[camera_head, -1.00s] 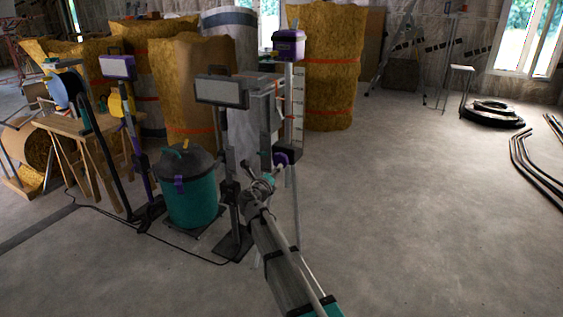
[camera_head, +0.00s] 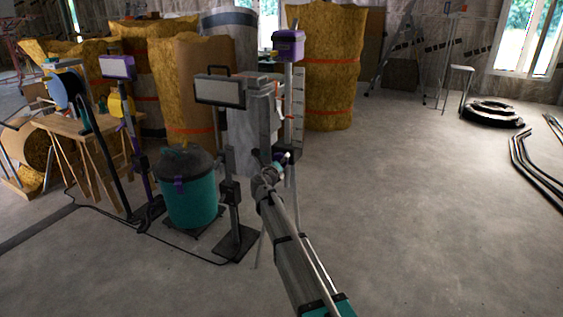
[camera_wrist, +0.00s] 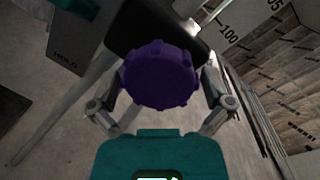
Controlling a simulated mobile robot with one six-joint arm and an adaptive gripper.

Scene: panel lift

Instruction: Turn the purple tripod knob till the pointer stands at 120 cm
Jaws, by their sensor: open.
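The purple knob (camera_wrist: 158,76) is large in the middle of the wrist view, round with a lobed rim, in front of a black housing (camera_wrist: 158,30). My gripper (camera_wrist: 161,90) is open, with one finger on each side of the knob; I cannot tell whether they touch it. In the head view my gripper (camera_head: 274,171) is at the tripod's housing and largely hides the knob. The tripod (camera_head: 288,75) stands upright with a pale scale board (camera_head: 298,108). A "100" mark (camera_wrist: 228,26) shows in the wrist view. A small red mark (camera_head: 281,117) may be the pointer; its reading is too small to tell.
A grey work light on a stand (camera_head: 220,91) and a teal vacuum (camera_head: 190,200) stand left of the tripod. Insulation rolls (camera_head: 325,60) are behind it. The floor (camera_head: 430,210) to the right is clear, up to black pipes (camera_head: 535,160).

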